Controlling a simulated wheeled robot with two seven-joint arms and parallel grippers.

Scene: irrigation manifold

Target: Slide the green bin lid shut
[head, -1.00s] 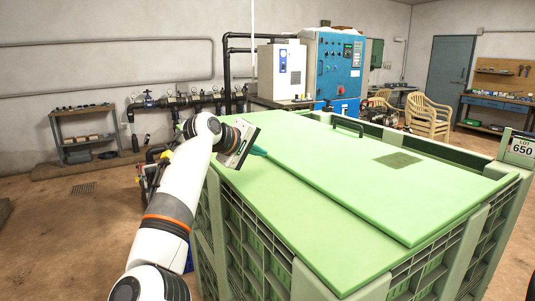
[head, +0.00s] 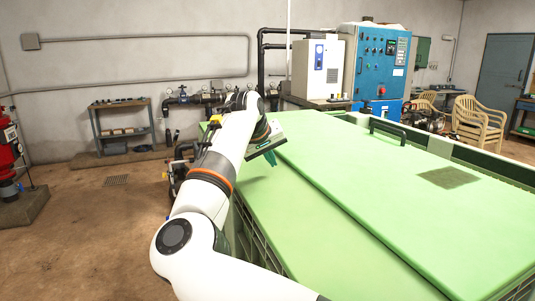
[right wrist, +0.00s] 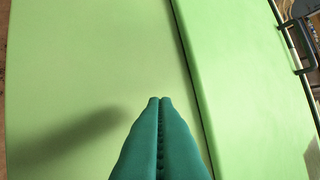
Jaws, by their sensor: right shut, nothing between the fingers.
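The large green bin (head: 290,215) fills the right of the head view. A raised flat green lid panel (head: 400,195) lies across its top, with a black handle (head: 388,130) near its far edge and a dark grille patch. A lower green panel lies left of the lid's straight edge. My right gripper (head: 273,161) is shut and empty, its teal fingers near the far left end of that edge. In the right wrist view the fingertips (right wrist: 160,98) are over the lower panel, left of the raised lid (right wrist: 245,80); I cannot tell whether they touch it. My left gripper is out of view.
A dark recess runs along the bin's far right side (head: 470,155). A blue control cabinet (head: 375,65) and a white box (head: 318,70) stand behind. Stacked chairs (head: 478,122) are at the right, a shelf (head: 125,130) and red equipment (head: 8,150) at the left. The left floor is mostly clear.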

